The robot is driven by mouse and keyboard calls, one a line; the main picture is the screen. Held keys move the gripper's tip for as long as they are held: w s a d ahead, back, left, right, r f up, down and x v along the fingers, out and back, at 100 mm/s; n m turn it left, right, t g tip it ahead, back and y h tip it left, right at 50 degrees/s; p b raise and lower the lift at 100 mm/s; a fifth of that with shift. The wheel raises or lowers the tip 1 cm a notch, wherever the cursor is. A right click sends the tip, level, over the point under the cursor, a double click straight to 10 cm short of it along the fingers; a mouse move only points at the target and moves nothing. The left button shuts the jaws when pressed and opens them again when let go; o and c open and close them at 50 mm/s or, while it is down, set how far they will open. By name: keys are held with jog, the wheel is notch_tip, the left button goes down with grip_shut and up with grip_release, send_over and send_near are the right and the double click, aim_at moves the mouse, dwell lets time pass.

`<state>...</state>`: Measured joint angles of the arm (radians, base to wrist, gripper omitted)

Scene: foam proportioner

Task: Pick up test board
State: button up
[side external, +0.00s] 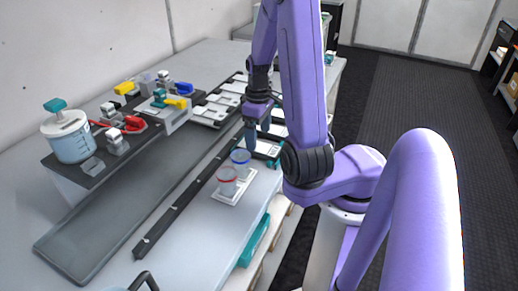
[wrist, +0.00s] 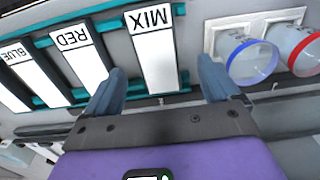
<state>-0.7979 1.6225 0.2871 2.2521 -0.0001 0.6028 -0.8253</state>
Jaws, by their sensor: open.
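White boards with printed labels lie in teal-edged slots in the wrist view: MIX (wrist: 158,60), RED (wrist: 85,62) and BLUE (wrist: 32,78). None carries the words "test board", so I cannot tell which one is meant. My gripper (wrist: 162,88) is open and empty, with its blue fingers on either side of the MIX board's near end. The gap between fingertips and board is hard to judge. In the side view my gripper (side external: 257,133) points down over the row of boards, and the MIX board (side external: 267,148) shows partly below it.
A blue-rimmed cup (side external: 240,161) and a red-rimmed cup (side external: 227,180) stand on a white holder (side external: 236,193) close beside my gripper. A dark rail (side external: 175,213) runs along the table. A proportioner with a white-lidded jar (side external: 68,138) stands at left. White trays (side external: 212,112) lie behind.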

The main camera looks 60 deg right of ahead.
aim_at(259, 147)
jog(key=shift+d+f, duration=0.2)
jog(key=shift+f, duration=1.8)
jog(key=c, duration=1.2)
jog(key=shift+o, duration=0.2)
jog(key=shift+r, duration=0.15)
